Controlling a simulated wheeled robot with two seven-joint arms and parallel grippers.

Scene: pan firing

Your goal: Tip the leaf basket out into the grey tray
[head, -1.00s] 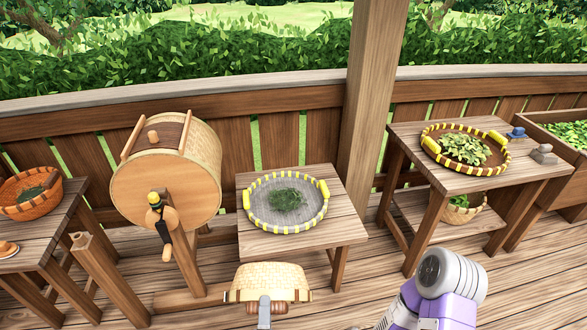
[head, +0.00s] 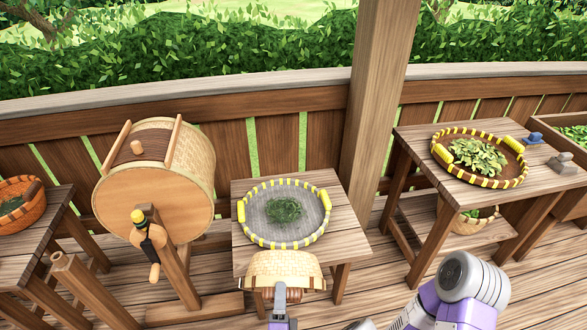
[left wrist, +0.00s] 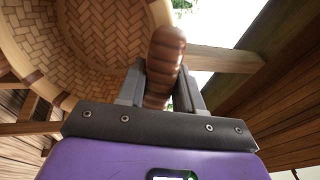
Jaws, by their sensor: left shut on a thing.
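The leaf basket (head: 285,268) is pale and woven with brown trim. In the head view it is in front of the grey tray, overlapping the small table's front edge. My left gripper (head: 281,298) is shut on its brown handle (left wrist: 165,62). The left wrist view shows a bare herringbone-woven face of the basket (left wrist: 105,40) within a rim. I cannot tell its exact tilt or whether it holds leaves. The grey tray (head: 256,229), with a yellow-and-white rim and yellow handles, holds a dark green leaf pile (head: 285,210). My right gripper is out of view.
A wooden drum (head: 150,190) with a crank stands left of the tray's table (head: 338,220). A brown tray (head: 505,160) with leaves sits on the right table (head: 420,150). A wooden post (head: 378,110) rises behind. An orange basket (head: 25,212) is far left.

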